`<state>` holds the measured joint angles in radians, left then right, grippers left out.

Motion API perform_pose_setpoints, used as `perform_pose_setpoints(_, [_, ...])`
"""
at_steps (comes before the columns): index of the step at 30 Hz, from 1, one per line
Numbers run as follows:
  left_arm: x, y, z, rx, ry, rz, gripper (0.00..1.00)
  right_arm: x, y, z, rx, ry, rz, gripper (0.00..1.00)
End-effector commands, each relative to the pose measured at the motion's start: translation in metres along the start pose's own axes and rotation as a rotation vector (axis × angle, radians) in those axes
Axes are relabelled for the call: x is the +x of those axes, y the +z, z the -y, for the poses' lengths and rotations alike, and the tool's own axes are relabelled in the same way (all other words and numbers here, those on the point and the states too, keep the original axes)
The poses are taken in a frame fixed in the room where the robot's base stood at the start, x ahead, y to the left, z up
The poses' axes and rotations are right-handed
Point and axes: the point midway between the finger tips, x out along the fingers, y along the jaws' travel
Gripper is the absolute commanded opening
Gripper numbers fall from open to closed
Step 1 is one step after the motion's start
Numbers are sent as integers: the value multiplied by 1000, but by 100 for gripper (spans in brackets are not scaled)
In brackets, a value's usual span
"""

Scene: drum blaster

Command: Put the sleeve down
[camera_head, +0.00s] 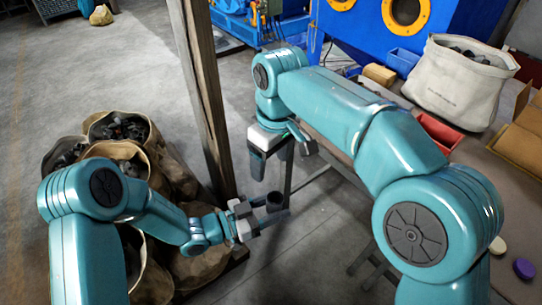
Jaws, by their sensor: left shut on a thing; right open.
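A small dark cylindrical piece, which looks like the sleeve (275,201), is in my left gripper (272,214) near the middle of the head view. The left gripper is shut on it and holds it roughly upright, right of the sacks. Its lower part is hidden by the fingers. My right gripper (283,155) is above the sleeve in the picture, apart from it, pointing down. It is open, with nothing seen between its fingers.
Open sacks of dark pieces (122,128) stand at left beside a wooden post (203,95). At right, a table (509,185) holds a white fabric bin (457,85), a red tray (440,132), a blue bin (402,62) and small round lids (524,268). Grey floor (305,240) is open below the grippers.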

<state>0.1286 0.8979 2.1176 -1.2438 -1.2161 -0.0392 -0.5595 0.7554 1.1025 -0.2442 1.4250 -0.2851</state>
Motion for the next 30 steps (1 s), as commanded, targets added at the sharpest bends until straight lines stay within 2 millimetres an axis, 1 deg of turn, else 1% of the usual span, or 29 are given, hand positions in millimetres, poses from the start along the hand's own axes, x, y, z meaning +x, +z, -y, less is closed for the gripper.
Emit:
perform_pose_setpoints(1, [0, 0, 0, 1, 0, -1, 0, -8, 2, 5, -18, 15, 23, 71])
perform_pose_setpoints(4, [0, 0, 0, 1, 0, -1, 0, -17, 6, 9, -35, 32, 57, 71])
perform_pose_setpoints(6, [0, 0, 0, 1, 0, -1, 0, -16, 8, 10, -39, 36, 67, 71])
perform_pose_setpoints(8, [0, 0, 0, 1, 0, -1, 0, -11, 9, 10, -39, 36, 71, 71])
perform_pose_setpoints(11, [0, 0, 0, 1, 0, -1, 0, 6, 10, 9, -38, 35, 72, 71])
perform_pose_setpoints(18, [0, 0, 0, 1, 0, -1, 0, 57, 14, 7, -38, 34, 72, 71])
perform_pose_setpoints(21, [0, 0, 0, 1, 0, -1, 0, 74, 15, 7, -38, 34, 70, 71])
perform_pose_setpoints(25, [0, 0, 0, 1, 0, -1, 0, 90, 16, 6, -38, 34, 69, 71])
perform_pose_setpoints(30, [0, -1, 0, 1, 0, -1, 0, 99, 16, 6, -37, 34, 67, 71])
